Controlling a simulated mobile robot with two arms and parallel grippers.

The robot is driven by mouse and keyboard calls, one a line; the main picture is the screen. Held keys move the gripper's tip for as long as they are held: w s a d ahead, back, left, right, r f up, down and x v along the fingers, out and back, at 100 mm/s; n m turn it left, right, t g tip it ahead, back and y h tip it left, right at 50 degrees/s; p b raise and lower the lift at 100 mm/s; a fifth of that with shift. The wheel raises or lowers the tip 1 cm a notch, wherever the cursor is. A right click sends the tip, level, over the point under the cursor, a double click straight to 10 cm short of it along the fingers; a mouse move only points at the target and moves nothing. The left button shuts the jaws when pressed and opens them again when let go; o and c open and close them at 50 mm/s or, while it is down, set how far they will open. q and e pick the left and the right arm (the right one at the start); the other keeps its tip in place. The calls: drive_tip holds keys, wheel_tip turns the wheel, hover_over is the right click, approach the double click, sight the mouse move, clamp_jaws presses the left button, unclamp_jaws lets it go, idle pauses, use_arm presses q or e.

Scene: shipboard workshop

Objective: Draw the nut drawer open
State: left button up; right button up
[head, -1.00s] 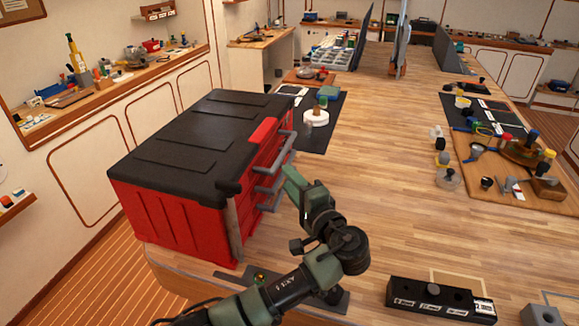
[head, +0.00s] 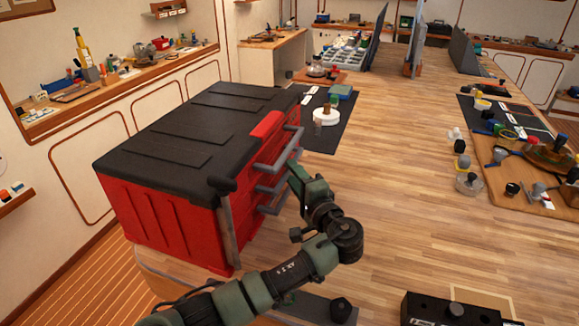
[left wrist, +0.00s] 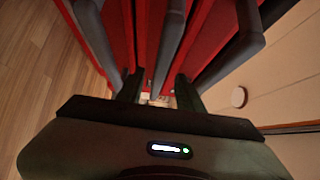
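A red tool chest (head: 165,215) with a black lid stands on the left of the bench. Its drawer front carries several grey bar handles (head: 272,188), one above another; the drawers look shut. I cannot read which is the nut drawer. My left gripper (head: 293,172) is at the handles, on their right side. In the left wrist view, its two dark fingers (left wrist: 158,88) stand apart, with the middle grey handle (left wrist: 168,45) showing between them. Whether they touch it I cannot tell. A small pale label beyond the fingertips is unreadable. My right gripper is not in view.
A black mat (head: 325,138) with a white round item (head: 326,116) lies behind the chest. A wooden board (head: 530,172) with several tools is at the right. A black block (head: 455,310) sits at the front right. The bench middle is clear.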

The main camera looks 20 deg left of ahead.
use_arm(q)
drive_tip(key=shift+x, duration=1.5)
drive_tip(key=shift+f, duration=0.1)
clamp_jaws()
drive_tip(key=shift+d, duration=0.1)
